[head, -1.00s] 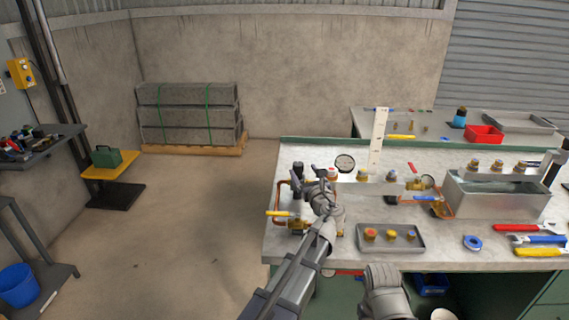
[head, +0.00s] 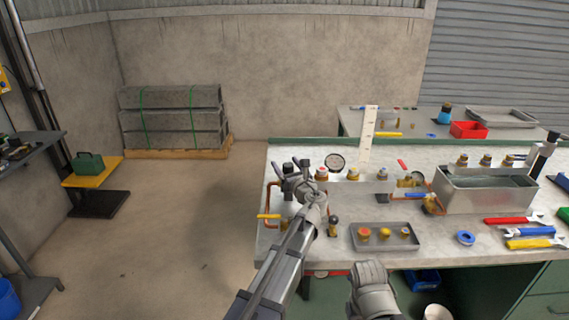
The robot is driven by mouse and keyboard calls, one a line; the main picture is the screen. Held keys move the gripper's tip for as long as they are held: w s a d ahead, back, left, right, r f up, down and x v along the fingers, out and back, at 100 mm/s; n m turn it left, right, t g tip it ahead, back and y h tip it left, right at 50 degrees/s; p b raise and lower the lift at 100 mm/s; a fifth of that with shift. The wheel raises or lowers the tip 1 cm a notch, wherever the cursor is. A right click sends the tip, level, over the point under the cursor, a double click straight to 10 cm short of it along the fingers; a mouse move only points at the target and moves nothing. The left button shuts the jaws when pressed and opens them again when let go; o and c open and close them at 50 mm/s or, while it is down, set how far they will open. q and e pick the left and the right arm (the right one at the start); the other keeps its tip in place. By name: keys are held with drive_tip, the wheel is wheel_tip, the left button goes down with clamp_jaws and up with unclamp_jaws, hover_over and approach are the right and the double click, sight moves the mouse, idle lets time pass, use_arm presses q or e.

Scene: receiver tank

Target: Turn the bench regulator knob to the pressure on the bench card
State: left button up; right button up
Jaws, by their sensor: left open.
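My left gripper (head: 299,176) is open at the left end of the workbench, over the brass and copper pipework. A black upright knob-like cylinder (head: 287,170) shows right beside its jaws; I cannot tell whether they touch. It looks like the regulator knob, but the gripper partly covers this area.
A yellow-handled valve (head: 269,216) and a small black-topped part (head: 334,224) are near my left arm. A tray of brass fittings (head: 386,246), a metal tank (head: 487,199), blue tape (head: 465,238) and wrenches (head: 512,221) lie to the right.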

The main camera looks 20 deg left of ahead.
use_arm(q)
drive_tip(key=shift+w+a, duration=0.45)
drive_tip(key=shift+w, duration=0.1)
drive_tip(key=shift+c, duration=0.3)
clamp_jaws()
